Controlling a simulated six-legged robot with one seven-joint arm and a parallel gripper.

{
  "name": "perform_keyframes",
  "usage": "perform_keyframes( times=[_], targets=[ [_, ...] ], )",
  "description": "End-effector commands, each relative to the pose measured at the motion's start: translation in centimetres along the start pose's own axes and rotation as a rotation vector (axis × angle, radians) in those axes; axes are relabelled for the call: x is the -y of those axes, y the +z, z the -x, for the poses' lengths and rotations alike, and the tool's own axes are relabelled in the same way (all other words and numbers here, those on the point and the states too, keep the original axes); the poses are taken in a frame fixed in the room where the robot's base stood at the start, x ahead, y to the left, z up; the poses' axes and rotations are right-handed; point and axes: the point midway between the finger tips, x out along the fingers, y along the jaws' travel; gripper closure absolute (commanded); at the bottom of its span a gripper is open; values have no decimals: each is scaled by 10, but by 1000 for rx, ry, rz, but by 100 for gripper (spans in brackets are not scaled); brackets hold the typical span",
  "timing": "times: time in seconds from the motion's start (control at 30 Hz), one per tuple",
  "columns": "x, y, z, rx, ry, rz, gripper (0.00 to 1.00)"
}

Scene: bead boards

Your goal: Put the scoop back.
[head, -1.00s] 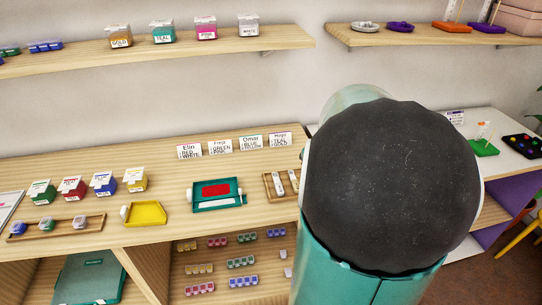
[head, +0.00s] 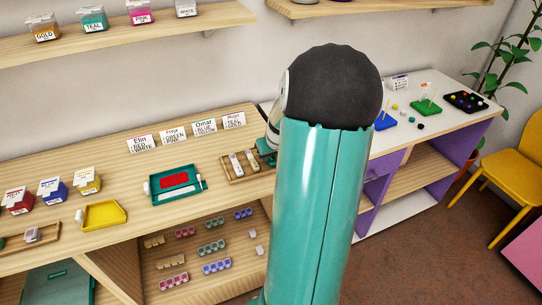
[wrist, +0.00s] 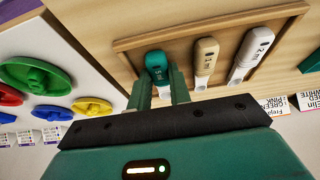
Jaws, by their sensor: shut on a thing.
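The wooden scoop tray (head: 262,174) sits on the wooden counter, with two pale scoops (head: 243,162) in it. In the wrist view the tray (wrist: 121,44) holds a beige scoop (wrist: 205,62) and a white scoop (wrist: 250,54) side by side. A teal scoop (wrist: 156,62) is at the tray's left end, in line with them. My gripper (wrist: 163,80) is shut on the teal scoop. I cannot tell whether this scoop rests on the tray floor or is slightly above it. In the head view my gripper (head: 266,147) shows at the tray's right end, partly hidden by my arm.
A teal tray with a red panel (head: 174,181) and a yellow tray (head: 104,214) stand left of the scoop tray. Name cards (head: 204,127) stand behind. Right of my arm is a white-topped bench with a blue board (head: 385,121). Round coloured pieces (wrist: 37,76) show in the wrist view.

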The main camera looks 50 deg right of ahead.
Motion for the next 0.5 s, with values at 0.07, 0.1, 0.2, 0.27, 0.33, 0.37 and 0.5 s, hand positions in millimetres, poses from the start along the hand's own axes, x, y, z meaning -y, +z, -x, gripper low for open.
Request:
perform_keyframes(
  times=[0.07, 0.1, 0.2, 0.27, 0.33, 0.37, 0.5],
  targets=[
    [0, 0, 0, 0, 0, 0, 100],
    [0, 0, 0, 0, 0, 0, 100],
    [0, 1, -2, 1, -1, 0, 100],
    [0, 1, -2, 0, -1, 0, 74],
    [0, 1, -2, 0, -1, 0, 71],
    [0, 1, -2, 0, -1, 0, 71],
    [0, 1, -2, 0, -1, 0, 71]
  ],
)
